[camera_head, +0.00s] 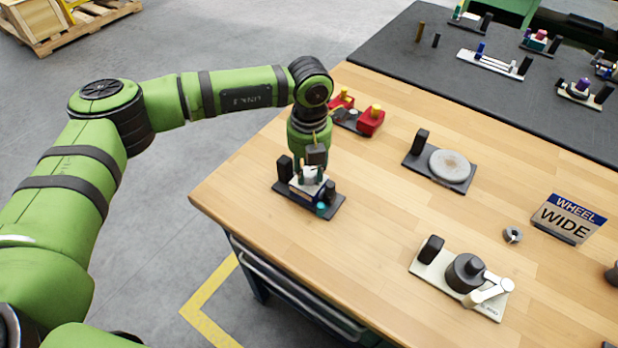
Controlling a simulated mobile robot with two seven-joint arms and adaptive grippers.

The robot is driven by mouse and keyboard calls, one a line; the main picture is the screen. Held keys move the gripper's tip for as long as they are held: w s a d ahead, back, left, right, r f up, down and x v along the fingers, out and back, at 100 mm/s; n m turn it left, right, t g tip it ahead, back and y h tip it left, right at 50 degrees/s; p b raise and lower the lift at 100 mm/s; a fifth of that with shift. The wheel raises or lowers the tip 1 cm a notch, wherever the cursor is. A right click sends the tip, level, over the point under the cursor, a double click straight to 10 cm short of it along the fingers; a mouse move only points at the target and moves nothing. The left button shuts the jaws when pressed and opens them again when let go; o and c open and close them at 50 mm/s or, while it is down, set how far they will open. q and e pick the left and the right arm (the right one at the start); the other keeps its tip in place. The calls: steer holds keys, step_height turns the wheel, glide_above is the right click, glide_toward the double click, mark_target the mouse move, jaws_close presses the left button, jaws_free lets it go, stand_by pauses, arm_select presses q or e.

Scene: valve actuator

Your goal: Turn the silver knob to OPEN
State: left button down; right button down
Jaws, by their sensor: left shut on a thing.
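My left gripper (311,178) points down over a small valve unit near the table's left edge. It is shut on a small pale silver part at the top of this unit, which looks like the silver knob; the fingers mostly hide it. The unit has a dark base plate (329,213), black upright blocks, a white and blue body and a teal round part (322,208). Any OPEN marking is too small to read. My right gripper is not in view.
A red unit with yellow knobs (371,119) stands just behind.

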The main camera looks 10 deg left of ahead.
mark_target(310, 171)
arm_select(q)
steer(key=m+b, duration=0.6)
steer(key=b, duration=0.1)
steer(key=shift+f, duration=0.25)
steer(key=m+b, duration=0.2)
steer(key=m, duration=0.1)
steer(key=shift+r, duration=0.1)
steer(key=shift+r+m+b, duration=0.15)
steer(key=shift+m+b, duration=0.4)
steer(key=shift+m, duration=0.35)
steer(key=c, duration=0.9)
jaws_free()
steer(key=shift+d, duration=0.1)
step_height(310, 171, up, 12)
